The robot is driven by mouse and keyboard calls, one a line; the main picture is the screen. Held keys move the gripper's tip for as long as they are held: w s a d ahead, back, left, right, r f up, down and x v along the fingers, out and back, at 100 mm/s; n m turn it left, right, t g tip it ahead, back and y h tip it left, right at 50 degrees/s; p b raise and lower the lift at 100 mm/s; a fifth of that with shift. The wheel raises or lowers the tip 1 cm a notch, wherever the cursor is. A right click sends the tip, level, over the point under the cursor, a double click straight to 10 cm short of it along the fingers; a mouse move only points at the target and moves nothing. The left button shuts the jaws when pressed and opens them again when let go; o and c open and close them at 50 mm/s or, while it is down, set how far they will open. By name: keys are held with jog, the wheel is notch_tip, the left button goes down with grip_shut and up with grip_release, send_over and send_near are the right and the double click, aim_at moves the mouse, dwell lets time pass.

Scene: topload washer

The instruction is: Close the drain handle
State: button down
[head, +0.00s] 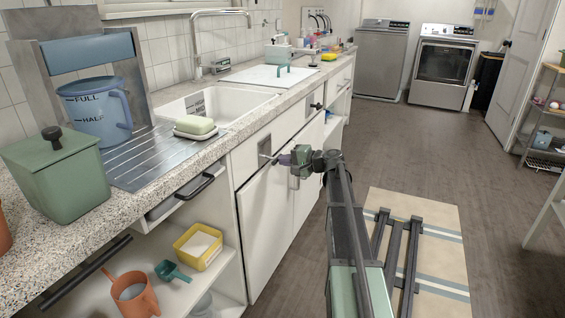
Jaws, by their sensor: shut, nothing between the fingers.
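A grey square plate (264,145) is set in the white cabinet front below the sink and looks like the mount of the drain handle. The handle's own lever is small and partly hidden by my gripper, so I cannot tell its position. My gripper (272,159) is at the end of my arm, which reaches up from the bottom of the head view. Its shut, empty fingertips point left, just in front of the plate's lower edge. I cannot tell whether they touch it.
The white sink (210,103) is set in the speckled counter (150,190). An open shelf (190,285) below holds a yellow tub (198,246), a teal scoop (172,271) and an orange pitcher (133,294). Free floor (420,155) lies to the right, with a mat (440,250) beside my arm.

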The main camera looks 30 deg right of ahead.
jog(key=shift+w+a+r, duration=0.1)
jog(key=shift+w+a, duration=0.05)
jog(key=p+v, duration=0.2)
jog(key=v, duration=1.2)
jog(key=shift+p, duration=0.35)
